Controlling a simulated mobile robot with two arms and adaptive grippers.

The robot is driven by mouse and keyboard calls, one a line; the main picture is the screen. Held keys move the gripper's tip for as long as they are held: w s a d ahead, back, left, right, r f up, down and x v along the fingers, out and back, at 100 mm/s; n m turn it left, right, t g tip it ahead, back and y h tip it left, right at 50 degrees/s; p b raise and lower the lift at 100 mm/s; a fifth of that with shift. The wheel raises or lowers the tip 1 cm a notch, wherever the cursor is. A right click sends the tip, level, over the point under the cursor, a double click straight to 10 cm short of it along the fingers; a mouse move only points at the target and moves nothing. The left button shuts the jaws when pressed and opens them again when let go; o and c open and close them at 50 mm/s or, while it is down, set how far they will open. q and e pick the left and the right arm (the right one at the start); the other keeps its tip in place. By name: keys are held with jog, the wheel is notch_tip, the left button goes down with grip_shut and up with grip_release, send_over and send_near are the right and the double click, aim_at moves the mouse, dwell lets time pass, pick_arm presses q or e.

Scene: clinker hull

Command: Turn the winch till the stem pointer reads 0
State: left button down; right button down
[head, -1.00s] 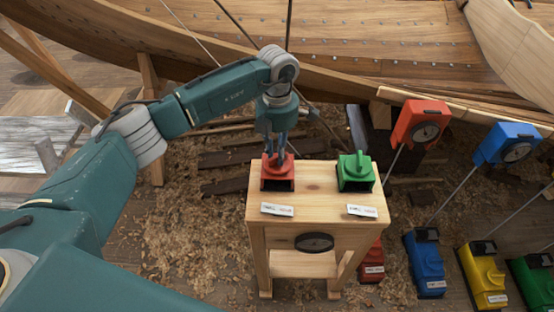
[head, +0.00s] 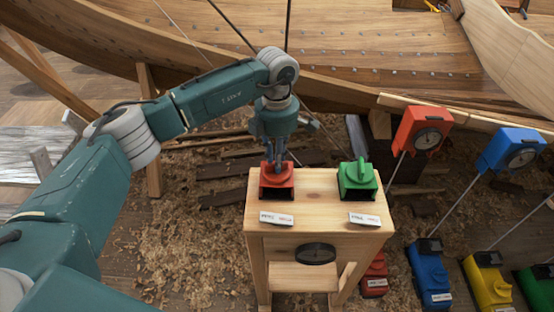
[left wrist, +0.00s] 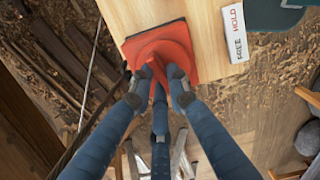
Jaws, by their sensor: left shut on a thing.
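A red unit with a raised handle (head: 277,188) sits on the left of a wooden stand's top. A green unit (head: 357,186) with an upright handle sits to its right. My left gripper (head: 276,162) points down from above and is shut on the red handle, which also shows between the fingers in the left wrist view (left wrist: 158,58). Which unit is the winch and which dial has the stem pointer, I cannot tell. My right gripper is not in view.
The wooden stand (head: 320,212) has white labels along its front edge; the one by the red unit reads FREE and HOLD (left wrist: 236,32). Red (head: 424,132) and blue (head: 512,147) dial boxes stand on rods at right. The planked hull (head: 370,55) rises behind.

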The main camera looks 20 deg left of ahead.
pick_arm(q)
jog(key=shift+w+a+r, duration=0.1)
jog(key=shift+w+r, duration=0.05)
jog(key=shift+r, duration=0.05)
jog(key=c, duration=1.7)
grip_release()
jog(key=shift+c, duration=0.2)
jog(key=shift+o, duration=0.4)
notch_tip(320, 180, up, 12)
jog(key=shift+f, duration=0.1)
